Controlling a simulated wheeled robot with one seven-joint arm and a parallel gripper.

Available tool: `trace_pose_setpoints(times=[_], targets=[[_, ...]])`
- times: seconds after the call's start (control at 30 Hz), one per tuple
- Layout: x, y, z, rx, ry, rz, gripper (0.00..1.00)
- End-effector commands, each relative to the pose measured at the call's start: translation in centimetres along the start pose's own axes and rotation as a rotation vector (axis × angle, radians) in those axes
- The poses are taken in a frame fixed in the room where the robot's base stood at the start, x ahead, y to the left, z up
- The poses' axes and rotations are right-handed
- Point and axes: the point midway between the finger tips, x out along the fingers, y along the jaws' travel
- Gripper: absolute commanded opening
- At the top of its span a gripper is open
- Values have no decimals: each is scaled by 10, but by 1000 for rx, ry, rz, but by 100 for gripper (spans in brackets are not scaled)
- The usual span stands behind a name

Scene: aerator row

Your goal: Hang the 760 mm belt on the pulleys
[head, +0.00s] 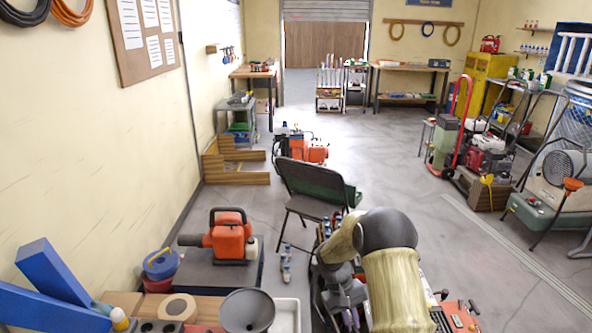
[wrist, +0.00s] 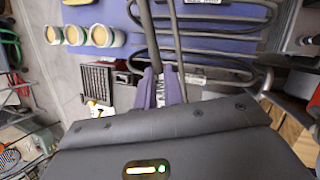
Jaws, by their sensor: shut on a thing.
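My gripper (wrist: 162,84) shows in the wrist view with its two purple fingers close together. It is shut on a dark belt (wrist: 153,45), with a white tagged part between the fingers. Dark strands run from there to the top edge of the picture. I cannot read the size on this tag. More dark looped belts (wrist: 228,80) lie along a blue surface (wrist: 212,46), some with white printed labels. In the head view my arm hides the gripper and belt. I cannot make out the pulleys in either view.
A dark folding chair (head: 312,185) stands beyond my arm. An orange machine (head: 232,238) sits on a dark block at left. A red hand truck (head: 456,125) and machines stand at right. The middle floor (head: 385,165) is open. Several pale-topped cups (wrist: 100,35) show in the wrist view.

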Motion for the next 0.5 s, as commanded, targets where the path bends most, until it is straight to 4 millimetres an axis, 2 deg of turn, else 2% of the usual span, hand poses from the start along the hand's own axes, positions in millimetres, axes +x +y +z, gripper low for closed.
trace_pose_setpoints(times=[0.07, 0.5], targets=[[-7, 0, 9, 19, -9, -9, 0], [-3, -8, 44, 156, -43, -62, 0]])
